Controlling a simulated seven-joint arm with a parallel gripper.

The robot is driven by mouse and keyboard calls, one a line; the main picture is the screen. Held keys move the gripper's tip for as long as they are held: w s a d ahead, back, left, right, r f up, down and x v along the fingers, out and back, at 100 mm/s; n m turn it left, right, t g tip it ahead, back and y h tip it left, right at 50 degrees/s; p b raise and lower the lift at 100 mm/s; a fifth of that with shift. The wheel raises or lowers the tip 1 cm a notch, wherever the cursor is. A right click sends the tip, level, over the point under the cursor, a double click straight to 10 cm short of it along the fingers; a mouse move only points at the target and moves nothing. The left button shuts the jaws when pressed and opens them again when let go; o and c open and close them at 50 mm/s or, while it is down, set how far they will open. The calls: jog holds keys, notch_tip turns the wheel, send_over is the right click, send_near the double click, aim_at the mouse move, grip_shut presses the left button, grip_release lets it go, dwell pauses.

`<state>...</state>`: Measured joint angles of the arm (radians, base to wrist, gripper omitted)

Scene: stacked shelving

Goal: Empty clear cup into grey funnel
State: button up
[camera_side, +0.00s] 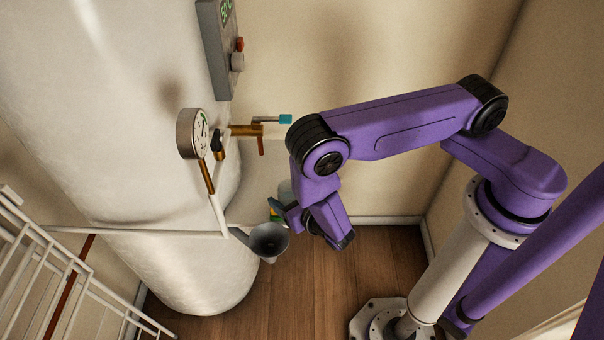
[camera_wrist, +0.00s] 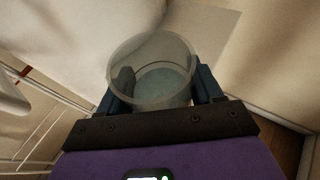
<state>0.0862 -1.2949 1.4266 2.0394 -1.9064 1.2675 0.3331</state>
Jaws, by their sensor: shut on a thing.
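The clear cup (camera_wrist: 150,55) is between the two dark fingers of my gripper (camera_wrist: 166,88) in the wrist view, with its open rim toward the camera. Its bottom looks pale blue-grey; I cannot tell whether that is contents. In the side view my gripper (camera_side: 288,212) is partly hidden by my purple wrist, and a pale bit of the cup (camera_side: 285,189) shows behind it. The grey funnel (camera_side: 269,240) is fixed at the end of a white pipe, its wide mouth facing up. My gripper is close to the funnel, above and right of it in the picture.
A large white tank (camera_side: 110,130) stands at the left with a round gauge (camera_side: 192,133) and a brass valve (camera_side: 255,131) with a teal handle. A grey control box (camera_side: 215,50) is above. White wire shelving (camera_side: 45,270) is at lower left. Wooden floor (camera_side: 300,285) is open below.

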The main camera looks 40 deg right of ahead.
jog(key=s+a, duration=1.1)
jog(key=s, duration=0.1)
notch_tip(320, 180, down, 11)
jog(key=shift+s+r, duration=0.1)
jog(key=shift+r, duration=0.05)
jog(key=w+r+g+y, duration=0.2)
jog(key=r+g, duration=0.5)
jog(key=g, duration=0.5)
jog(key=shift+w+d+m+y, duration=0.3)
jog(key=shift+w+d+m, duration=0.15)
jog(key=shift+w, duration=0.45)
dwell(1.1)
jog(key=shift+r, duration=0.1)
jog(key=shift+f+g+y, duration=0.3)
jog(key=shift+f+g, duration=0.05)
jog(key=shift+g, duration=0.65)
dwell(0.4)
